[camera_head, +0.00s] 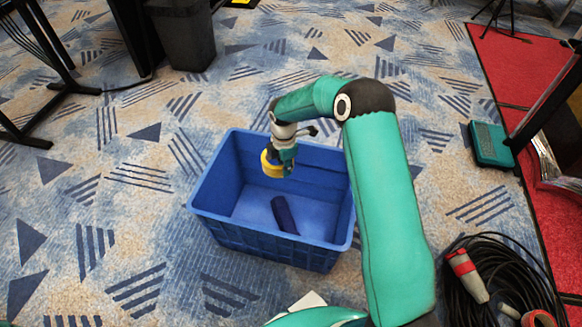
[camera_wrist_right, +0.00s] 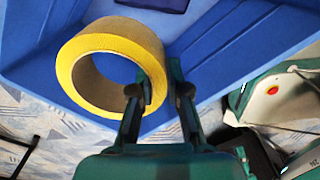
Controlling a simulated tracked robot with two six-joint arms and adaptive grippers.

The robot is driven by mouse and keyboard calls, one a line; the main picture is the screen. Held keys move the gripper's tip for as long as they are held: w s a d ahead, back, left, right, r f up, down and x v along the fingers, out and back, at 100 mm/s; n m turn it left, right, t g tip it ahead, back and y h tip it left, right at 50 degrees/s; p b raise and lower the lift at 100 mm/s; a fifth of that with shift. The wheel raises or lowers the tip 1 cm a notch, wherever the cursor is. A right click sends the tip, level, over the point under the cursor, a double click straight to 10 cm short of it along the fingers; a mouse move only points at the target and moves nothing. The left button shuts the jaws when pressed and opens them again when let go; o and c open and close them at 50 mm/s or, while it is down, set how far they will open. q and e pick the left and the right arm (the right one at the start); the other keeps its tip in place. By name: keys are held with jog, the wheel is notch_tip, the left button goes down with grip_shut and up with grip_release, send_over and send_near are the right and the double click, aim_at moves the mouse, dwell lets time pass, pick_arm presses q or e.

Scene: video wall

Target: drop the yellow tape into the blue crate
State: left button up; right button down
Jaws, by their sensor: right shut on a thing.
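The yellow tape (camera_head: 268,167) is a roll held by my right gripper (camera_head: 285,170) above the opening of the blue crate (camera_head: 230,223). In the right wrist view, the tape (camera_wrist_right: 77,58) is a ring with one finger of my right gripper (camera_wrist_right: 158,92) inside its hole and the other outside, pinching its wall. The blue crate (camera_wrist_right: 220,40) lies behind it in that view. A dark blue cylinder-like object (camera_head: 284,214) lies on the crate floor. My left gripper is not in view.
A dark bin (camera_head: 183,35) stands at the back left, near black table legs. A coil of black cable (camera_head: 500,275) with a red and white thing lies at the lower right. A teal box (camera_head: 491,144) sits at the edge of the red carpet (camera_head: 505,70). Patterned floor left of the crate is clear.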

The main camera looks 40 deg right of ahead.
jog(key=shift+d+f+n, duration=0.5)
jog(key=shift+d+f, duration=0.05)
jog(key=shift+f, duration=0.15)
jog(key=shift+f+b, duration=0.25)
jog(key=shift+b, duration=0.05)
notch_tip(320, 180, down, 5)
jog(key=b, duration=0.4)
jog(key=shift+f, duration=0.15)
